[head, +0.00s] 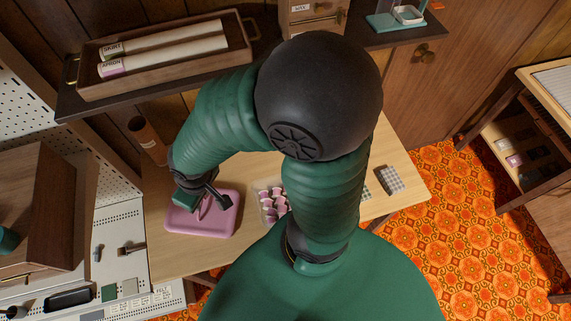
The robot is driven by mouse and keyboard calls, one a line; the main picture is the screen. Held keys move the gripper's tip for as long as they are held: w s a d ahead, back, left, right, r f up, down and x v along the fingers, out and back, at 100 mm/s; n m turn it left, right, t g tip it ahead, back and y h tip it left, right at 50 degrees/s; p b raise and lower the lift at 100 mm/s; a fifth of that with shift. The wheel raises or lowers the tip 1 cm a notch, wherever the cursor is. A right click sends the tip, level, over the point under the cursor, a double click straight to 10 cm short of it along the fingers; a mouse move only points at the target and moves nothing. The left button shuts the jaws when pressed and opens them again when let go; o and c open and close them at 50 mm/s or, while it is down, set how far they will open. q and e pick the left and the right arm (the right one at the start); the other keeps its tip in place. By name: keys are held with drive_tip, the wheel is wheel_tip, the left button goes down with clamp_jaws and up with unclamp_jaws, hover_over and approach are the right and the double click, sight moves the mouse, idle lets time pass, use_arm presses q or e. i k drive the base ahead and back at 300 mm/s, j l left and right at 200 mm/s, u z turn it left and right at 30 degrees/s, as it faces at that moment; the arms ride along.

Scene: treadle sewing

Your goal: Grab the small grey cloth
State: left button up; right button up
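A small grey checked cloth (390,180) lies flat on the right part of the light wooden table (408,198). A smaller plain grey square (130,287) lies on the white surface at lower left; I cannot tell if it is also cloth. My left gripper is not clearly in view.
A pale box with pink pieces (270,200) stands mid-table. A brown cylinder (147,138) stands near the back left edge. A dark shelf (90,104) holds a wooden tray of rolls. At lower left are a green square (109,292) and a black case (68,298).

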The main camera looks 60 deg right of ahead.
sight(389, 177)
drive_tip(key=z, duration=3.2)
